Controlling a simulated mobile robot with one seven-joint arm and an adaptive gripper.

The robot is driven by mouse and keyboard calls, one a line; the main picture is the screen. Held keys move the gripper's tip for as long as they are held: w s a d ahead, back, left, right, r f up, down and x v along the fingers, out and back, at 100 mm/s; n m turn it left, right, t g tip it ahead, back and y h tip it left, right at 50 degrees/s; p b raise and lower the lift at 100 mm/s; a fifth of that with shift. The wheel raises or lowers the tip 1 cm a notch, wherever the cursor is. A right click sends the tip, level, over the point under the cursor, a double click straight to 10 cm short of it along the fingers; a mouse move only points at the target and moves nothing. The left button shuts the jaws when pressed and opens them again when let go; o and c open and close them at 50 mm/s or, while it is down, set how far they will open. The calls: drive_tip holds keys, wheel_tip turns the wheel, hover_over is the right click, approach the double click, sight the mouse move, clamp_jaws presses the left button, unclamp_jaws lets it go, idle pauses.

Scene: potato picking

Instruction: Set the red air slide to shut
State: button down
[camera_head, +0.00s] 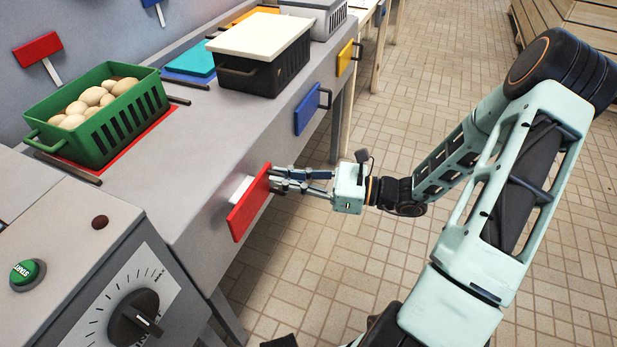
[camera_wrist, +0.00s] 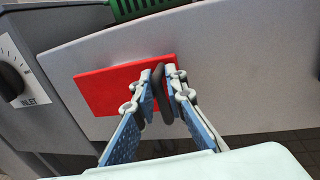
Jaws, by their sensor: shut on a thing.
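The red air slide (camera_head: 248,203) is a red plate on the front face of the grey bench. It stands out from the face, with a pale part (camera_head: 241,187) showing behind it in the head view. My gripper (camera_head: 273,180) is at the right part of the red plate, its fingers shut on the slide's dark handle. In the wrist view the red plate (camera_wrist: 105,90) lies left of and behind the fingertips (camera_wrist: 163,75), and the dark handle (camera_wrist: 160,92) shows between them. The fingers hide part of the handle.
A blue slide (camera_head: 307,108) and a yellow slide (camera_head: 345,57) sit farther along the bench front. A green crate of potatoes (camera_head: 120,130) stands on the bench. A black crate with a white lid (camera_head: 262,36) stands behind. A dial (camera_head: 134,316) is at lower left. Tiled floor lies right.

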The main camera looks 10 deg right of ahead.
drive_tip(key=shift+x, duration=1.3)
drive_tip(key=shift+s, duration=0.15)
drive_tip(key=c, duration=2.1)
unclamp_jaws()
drive_tip(key=shift+a, duration=0.15)
drive_tip(key=shift+d, duration=0.4)
drive_tip(key=v, duration=1.1)
drive_tip(key=shift+d, duration=0.25)
